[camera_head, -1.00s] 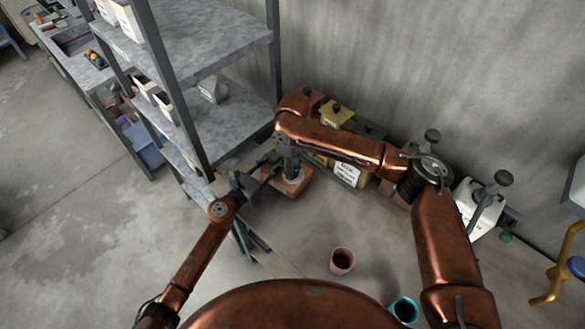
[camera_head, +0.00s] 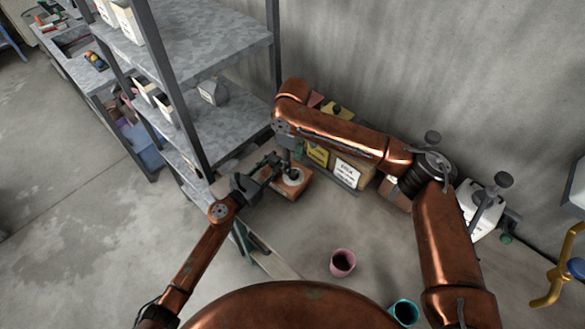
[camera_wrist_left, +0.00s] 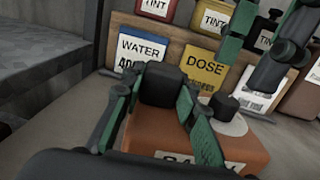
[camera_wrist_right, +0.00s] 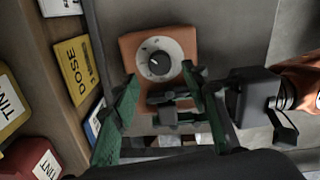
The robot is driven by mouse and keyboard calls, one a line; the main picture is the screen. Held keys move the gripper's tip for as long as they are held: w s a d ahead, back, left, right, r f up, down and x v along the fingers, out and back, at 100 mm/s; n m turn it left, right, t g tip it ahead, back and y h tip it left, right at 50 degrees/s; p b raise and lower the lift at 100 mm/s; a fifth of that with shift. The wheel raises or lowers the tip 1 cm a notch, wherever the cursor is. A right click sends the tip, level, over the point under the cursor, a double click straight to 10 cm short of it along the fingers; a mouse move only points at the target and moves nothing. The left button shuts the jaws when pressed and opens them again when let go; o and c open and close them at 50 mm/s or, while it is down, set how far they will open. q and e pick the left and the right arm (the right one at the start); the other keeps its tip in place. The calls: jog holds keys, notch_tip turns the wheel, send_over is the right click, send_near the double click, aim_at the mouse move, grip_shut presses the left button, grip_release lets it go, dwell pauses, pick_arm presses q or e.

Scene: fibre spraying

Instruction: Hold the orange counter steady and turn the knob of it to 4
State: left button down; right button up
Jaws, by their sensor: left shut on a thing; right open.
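The orange counter (camera_head: 303,187) sits on the grey surface at the foot of the shelf. Its white dial and black knob (camera_wrist_right: 158,63) face up in the right wrist view, and the pointer's number is too small to read. My left gripper (camera_wrist_left: 152,88) is shut on a black block (camera_wrist_left: 160,84) at the counter's side. The knob also shows in the left wrist view (camera_wrist_left: 224,106). My right gripper (camera_wrist_right: 160,80) is open, with its fingers around the knob's line of approach. The knob appears beyond the fingertips, and I see no contact.
A metal shelf (camera_head: 215,45) rises to the left. A pink cup (camera_head: 342,262) and a teal cup (camera_head: 404,312) stand nearer, with bare surface between them and the counter.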

aim_at(293, 172)
notch_tip(293, 172, up, 7)
dwell(0.3)
jog(key=shift+r, duration=0.1)
pick_arm(q)
jog(key=c, duration=1.4)
grip_release()
jog(key=shift+c, duration=0.2)
